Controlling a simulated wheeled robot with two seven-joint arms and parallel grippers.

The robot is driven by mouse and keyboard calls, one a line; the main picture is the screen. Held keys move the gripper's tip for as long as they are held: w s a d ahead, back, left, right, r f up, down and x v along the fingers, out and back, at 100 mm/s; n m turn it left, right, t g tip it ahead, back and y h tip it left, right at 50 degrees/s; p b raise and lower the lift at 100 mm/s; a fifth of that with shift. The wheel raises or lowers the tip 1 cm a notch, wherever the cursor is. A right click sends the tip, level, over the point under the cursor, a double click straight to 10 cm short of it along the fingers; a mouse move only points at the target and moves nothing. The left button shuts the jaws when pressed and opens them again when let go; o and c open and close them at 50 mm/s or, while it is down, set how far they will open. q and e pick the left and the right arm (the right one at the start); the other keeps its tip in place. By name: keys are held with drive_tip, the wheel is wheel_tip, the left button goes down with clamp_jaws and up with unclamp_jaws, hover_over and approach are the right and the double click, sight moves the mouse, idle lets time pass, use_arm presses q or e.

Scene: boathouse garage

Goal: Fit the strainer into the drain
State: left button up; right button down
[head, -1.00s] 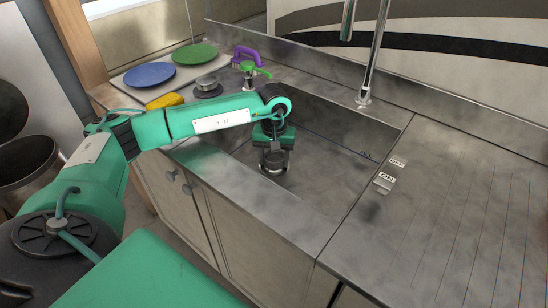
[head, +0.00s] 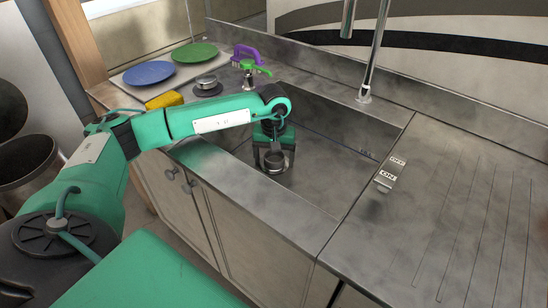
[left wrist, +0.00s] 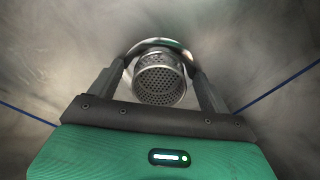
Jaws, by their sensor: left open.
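The strainer (head: 274,158), a small round metal basket, is down in the steel sink basin (head: 325,165). In the left wrist view the strainer (left wrist: 160,84) shows its perforated face. My left gripper (head: 275,166) points down into the basin. In the left wrist view its fingers (left wrist: 158,68) stand apart, one on each side of the strainer, and are open. A bright curved metal rim (left wrist: 160,43) shows just behind the strainer; I cannot tell whether it is the drain's. The drain opening is hidden, so I cannot tell how the strainer sits in it. My right gripper is not in view.
A tall faucet (head: 372,60) stands behind the basin. A blue plate (head: 149,73), a green plate (head: 195,52), a yellow sponge (head: 164,100) and a dark round stopper (head: 207,86) lie at the left. The ridged drainboard (head: 450,220) at right is clear.

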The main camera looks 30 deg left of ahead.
use_arm(q)
wheel_tip(320, 180, up, 14)
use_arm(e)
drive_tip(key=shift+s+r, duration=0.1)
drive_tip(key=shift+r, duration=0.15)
use_arm(q)
drive_tip(key=shift+f, duration=0.1)
